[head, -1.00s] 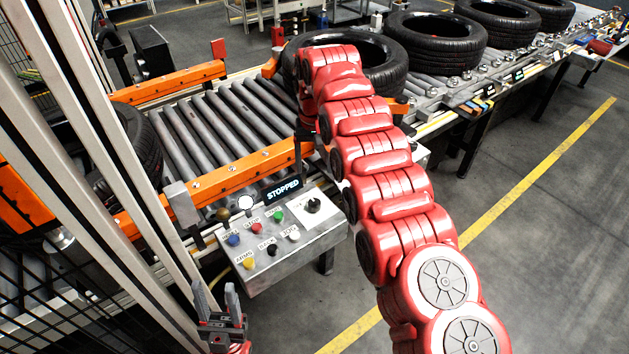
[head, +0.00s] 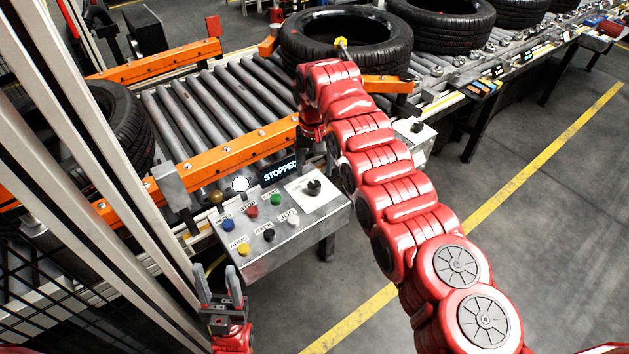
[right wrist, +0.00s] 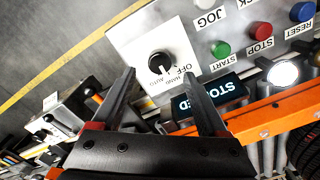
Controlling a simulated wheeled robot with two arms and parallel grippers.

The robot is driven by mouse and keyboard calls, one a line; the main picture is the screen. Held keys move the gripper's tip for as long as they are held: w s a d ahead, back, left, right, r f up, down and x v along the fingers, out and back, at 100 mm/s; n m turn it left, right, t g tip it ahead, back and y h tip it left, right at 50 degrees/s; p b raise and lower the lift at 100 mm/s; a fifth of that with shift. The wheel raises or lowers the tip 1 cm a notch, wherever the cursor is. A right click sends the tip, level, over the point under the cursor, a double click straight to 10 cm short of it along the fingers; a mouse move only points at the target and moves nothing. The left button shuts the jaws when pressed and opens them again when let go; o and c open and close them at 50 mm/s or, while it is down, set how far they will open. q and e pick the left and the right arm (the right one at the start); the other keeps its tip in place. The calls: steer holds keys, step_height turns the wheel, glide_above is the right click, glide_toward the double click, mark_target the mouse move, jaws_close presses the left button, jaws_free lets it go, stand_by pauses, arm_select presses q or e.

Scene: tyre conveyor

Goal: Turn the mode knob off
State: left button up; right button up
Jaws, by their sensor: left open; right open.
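The mode knob (head: 314,187) is a black dial on a white plate at the right end of the grey control box (head: 285,240). In the right wrist view the knob (right wrist: 160,62) has a white pointer and OFF, HAND and AUTO labels; I cannot tell for certain which one it points at. My right gripper (right wrist: 158,76) is open, its two fingers to either side of the knob in that view, apparently apart from it. In the head view its fingers are hard to make out below the red wrist. My left gripper (head: 219,274) is open and empty, low and left of the box.
The display (head: 281,172) reads STOPPED. Several coloured buttons (head: 251,211) sit left of the knob. An orange rail (head: 235,149) and the roller conveyor (head: 205,115) lie behind the box; a tyre (head: 346,43) rests farther back.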

mark_target(315, 184)
steer(key=shift+f+p, duration=0.45)
steer(key=shift+f, duration=2.35)
jaws_close()
